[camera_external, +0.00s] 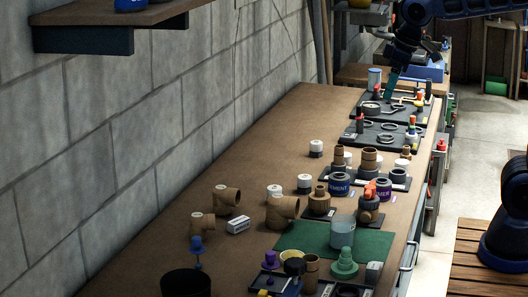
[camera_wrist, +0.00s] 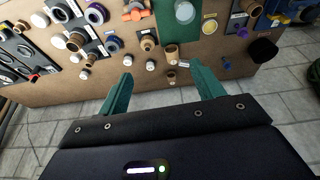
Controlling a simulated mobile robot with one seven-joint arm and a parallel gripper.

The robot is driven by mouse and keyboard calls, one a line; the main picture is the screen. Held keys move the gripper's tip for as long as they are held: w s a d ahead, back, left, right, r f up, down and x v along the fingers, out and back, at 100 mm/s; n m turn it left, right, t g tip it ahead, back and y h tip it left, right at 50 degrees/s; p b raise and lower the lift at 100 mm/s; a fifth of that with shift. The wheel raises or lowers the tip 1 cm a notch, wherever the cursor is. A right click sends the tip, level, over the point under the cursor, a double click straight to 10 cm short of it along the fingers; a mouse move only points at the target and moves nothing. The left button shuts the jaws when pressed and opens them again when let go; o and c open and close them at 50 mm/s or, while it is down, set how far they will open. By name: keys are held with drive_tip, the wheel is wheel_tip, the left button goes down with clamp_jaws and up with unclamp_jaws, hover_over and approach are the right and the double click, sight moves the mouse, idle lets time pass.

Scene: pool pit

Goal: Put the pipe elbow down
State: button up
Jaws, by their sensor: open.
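Several brown pipe elbows stand on the workbench in the external view: a larger elbow (camera_external: 283,211) near the middle, another elbow (camera_external: 226,198) to its left, and a smaller elbow (camera_external: 202,224) in front. I cannot tell which one the task means. My gripper (camera_external: 391,88) shows as a teal finger at the top right, well away from these elbows. In the wrist view my gripper (camera_wrist: 161,72) has its two teal fingers wide apart with nothing held between them. Beyond the fingers, a brown elbow (camera_wrist: 171,53) stands on the bench.
The brown workbench (camera_external: 150,240) runs along a block wall. A green mat (camera_external: 300,238) bears a clear cup (camera_external: 342,231). Cement cans (camera_external: 339,184), caps and dark tool trays (camera_external: 378,135) crowd the right side. Bare wood lies at the bench's left and back.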

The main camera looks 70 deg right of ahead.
drive_tip(key=s+f, duration=0.2)
drive_tip(key=s, duration=0.5)
drive_tip(key=s+f+t, duration=0.1)
drive_tip(key=s+f, duration=0.2)
drive_tip(key=s, duration=0.4)
drive_tip(key=shift+s, duration=0.3)
drive_tip(key=shift+o, duration=0.4)
drive_tip(key=shift+d, duration=0.1)
drive_tip(key=shift+o, duration=0.9)
